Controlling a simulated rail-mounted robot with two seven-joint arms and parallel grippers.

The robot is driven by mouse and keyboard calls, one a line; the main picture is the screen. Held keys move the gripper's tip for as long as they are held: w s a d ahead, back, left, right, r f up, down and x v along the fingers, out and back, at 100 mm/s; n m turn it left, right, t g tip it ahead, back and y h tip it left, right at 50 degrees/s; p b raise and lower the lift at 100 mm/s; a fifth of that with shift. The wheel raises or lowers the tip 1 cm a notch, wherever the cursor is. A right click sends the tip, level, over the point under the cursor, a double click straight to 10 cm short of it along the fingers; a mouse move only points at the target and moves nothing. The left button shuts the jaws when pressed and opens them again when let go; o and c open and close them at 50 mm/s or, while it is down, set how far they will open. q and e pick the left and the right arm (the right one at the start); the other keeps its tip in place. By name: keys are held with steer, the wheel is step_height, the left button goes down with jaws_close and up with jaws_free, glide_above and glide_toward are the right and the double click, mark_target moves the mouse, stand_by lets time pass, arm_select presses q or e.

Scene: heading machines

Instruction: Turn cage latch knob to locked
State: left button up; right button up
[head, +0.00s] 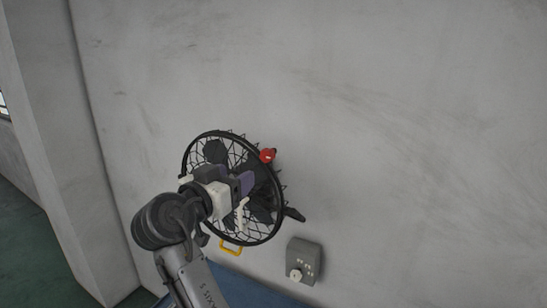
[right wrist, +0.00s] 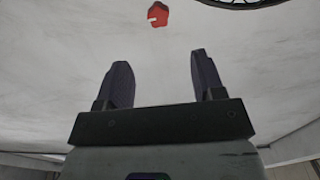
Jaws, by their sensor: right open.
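The red latch knob (head: 267,155) sits at the upper right rim of a round black wire fan cage (head: 187,163). In the right wrist view the red knob (right wrist: 158,15) shows near the top with a pale mark on it, ahead of and apart from my fingers. A bit of the cage rim (right wrist: 243,3) shows at the top right there. My right gripper (head: 247,182) is in front of the cage, below and left of the knob, and hides part of the cage. In the right wrist view my right gripper (right wrist: 157,80) is open with nothing between its fingers. My left gripper is not in view.
A grey control box (head: 304,257) with a pale round dial is on the right below the cage. A yellow handle-like part (head: 231,248) shows under the cage, above a blue surface (head: 250,290). The grey wall (head: 400,130) to the right is bare.

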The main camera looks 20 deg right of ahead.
mark_target(265, 157)
steer(key=p+x, duration=0.3)
steer(key=x, duration=0.9)
steer(key=shift+s+d+p, duration=0.1)
steer(key=shift+p, duration=0.3)
steer(key=shift+x, duration=0.8)
steer(key=shift+c, duration=1.4)
steer(key=c, duration=0.6)
steer(key=shift+c, duration=0.2)
